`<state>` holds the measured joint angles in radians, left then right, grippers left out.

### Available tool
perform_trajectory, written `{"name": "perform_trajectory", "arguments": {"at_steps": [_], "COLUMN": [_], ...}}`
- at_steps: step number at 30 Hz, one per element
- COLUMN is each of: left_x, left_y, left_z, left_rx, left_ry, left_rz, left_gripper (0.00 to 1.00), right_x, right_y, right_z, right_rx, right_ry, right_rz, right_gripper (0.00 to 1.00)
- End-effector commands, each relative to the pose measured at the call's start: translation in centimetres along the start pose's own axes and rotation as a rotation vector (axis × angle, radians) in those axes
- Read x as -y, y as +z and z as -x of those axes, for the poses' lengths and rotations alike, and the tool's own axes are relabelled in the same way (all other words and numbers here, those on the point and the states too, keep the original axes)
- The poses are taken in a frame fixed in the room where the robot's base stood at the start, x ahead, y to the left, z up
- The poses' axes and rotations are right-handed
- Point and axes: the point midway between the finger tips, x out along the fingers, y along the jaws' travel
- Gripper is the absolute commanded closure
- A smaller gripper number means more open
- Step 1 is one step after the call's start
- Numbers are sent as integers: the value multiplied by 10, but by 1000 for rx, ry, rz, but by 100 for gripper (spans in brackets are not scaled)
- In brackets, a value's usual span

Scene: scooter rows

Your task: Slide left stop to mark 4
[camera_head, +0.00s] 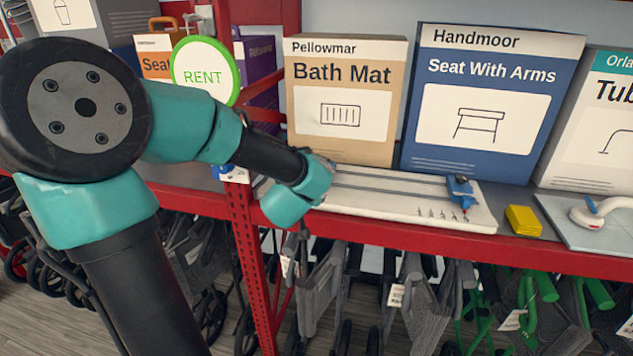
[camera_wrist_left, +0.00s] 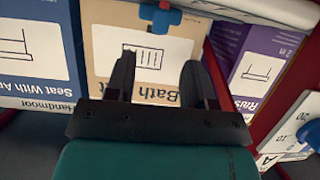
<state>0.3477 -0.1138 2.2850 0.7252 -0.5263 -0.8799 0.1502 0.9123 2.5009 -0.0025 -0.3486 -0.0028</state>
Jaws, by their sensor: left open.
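A white board (camera_head: 400,208) with two metal rails and a row of small marks lies on the shelf in the head view. My right gripper is in neither view.
Bath Mat (camera_head: 340,146) and Seat With Arms (camera_head: 480,150) boxes stand behind the board. A yellow block (camera_head: 523,220) lies to its right, before a pale board (camera_head: 560,222). A numbered white panel (camera_wrist_left: 290,125) shows in the wrist view. The red shelf edge (camera_head: 400,246) runs in front.

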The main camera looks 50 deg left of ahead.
Motion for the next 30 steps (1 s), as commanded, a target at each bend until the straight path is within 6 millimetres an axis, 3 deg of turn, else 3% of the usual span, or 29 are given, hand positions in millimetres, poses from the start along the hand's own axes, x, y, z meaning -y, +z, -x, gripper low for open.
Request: {"name": "perform_trajectory", "arguments": {"at_steps": [18, 30], "left_x": [0, 0], "left_y": [0, 0], "left_z": [-80, -86], "left_rx": [1, -1], "left_ry": [-1, 0], "left_rz": [1, 1], "left_gripper": [51, 51], "right_x": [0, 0], "right_y": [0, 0], "right_z": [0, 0], "right_rx": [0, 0], "right_ry": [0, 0], "right_rz": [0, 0], "right_gripper": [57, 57]}}
